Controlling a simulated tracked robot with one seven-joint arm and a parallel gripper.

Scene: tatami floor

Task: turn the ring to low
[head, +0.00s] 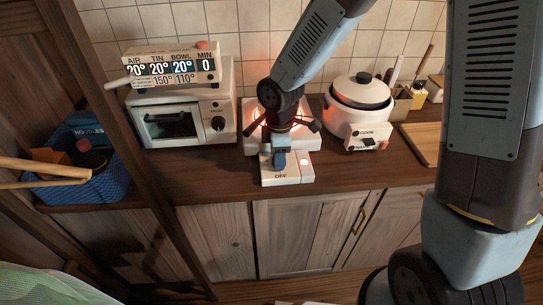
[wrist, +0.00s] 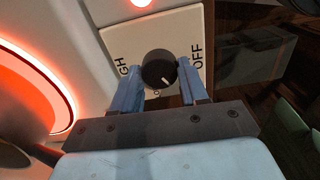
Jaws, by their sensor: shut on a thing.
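The ring (head: 258,114) glows orange-red on its white hotplate in the middle of the counter. It also glows at the left of the wrist view (wrist: 72,92). My gripper (head: 281,162) reaches down over the white control panel (head: 295,178) at the hotplate's front. In the wrist view, my gripper (wrist: 160,80) is shut on the round black knob (wrist: 157,66), one blue finger on each side. A short white mark shows on the knob's lower part. OFF is printed to its right and a partly covered word ending in GH to its left. Lettering below the knob is mostly hidden.
A white toaster oven (head: 217,104) with a display box (head: 172,68) on top stands left. A white cooker (head: 360,100) stands close on the right. A blue basket (head: 108,172) sits far left.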

